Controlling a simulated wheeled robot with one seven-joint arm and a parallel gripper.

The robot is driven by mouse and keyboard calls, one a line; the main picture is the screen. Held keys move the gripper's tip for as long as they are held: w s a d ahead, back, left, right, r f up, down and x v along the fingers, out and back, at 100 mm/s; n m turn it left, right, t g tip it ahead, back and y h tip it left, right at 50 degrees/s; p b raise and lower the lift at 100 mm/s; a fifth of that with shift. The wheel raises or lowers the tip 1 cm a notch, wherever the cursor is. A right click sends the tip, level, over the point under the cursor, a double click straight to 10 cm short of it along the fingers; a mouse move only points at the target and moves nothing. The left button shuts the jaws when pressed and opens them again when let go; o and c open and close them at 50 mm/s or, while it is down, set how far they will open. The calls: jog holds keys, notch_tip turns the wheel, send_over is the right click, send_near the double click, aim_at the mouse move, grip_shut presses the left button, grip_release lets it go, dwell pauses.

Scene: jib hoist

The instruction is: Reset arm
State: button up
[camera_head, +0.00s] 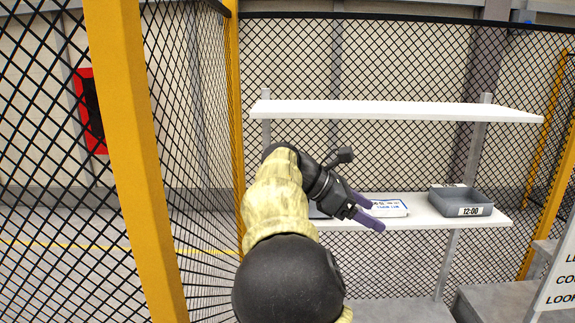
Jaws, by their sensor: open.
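My gripper (367,210) is in the middle of the view, at the end of my arm. Its two purple fingers are spread apart and point right. It is open, and nothing shows between the fingers. It appears in front of the lower white shelf (425,217), overlapping a white and blue labelled box (388,209) in the picture. I cannot tell how far the fingers are from that box. My arm hides the left part of the lower shelf.
A grey bin (460,198) labelled 12:00 stands on the lower shelf. The upper shelf (390,109) is bare. Black mesh fencing with yellow posts (137,150) stands left and behind. A white sign (558,285) and grey blocks (490,303) are at lower right.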

jog(key=s+d+f+m+y, duration=0.2)
jog(key=s+f+m+y, duration=0.1)
jog(key=f, duration=0.6)
jog(key=s+d+f+m+y, duration=0.2)
jog(key=d+f+m+y, duration=0.15)
jog(key=f, duration=0.45)
jog(key=s+a+f+m+t+y, duration=0.1)
jog(key=s+a+f+m+y, duration=0.1)
jog(key=s+f+m, duration=0.3)
jog(key=s+a+f+m+t+y, duration=0.1)
jog(key=s+a+f+m+y, duration=0.2)
jog(key=s, duration=0.6)
jog(key=a+f+m, duration=0.1)
jog(key=f+m, duration=0.1)
jog(key=m, duration=0.1)
jog(key=shift+s+a+t, duration=0.2)
jog(key=shift+s+t, duration=0.1)
jog(key=shift+s, duration=0.1)
jog(key=shift+m, duration=0.25)
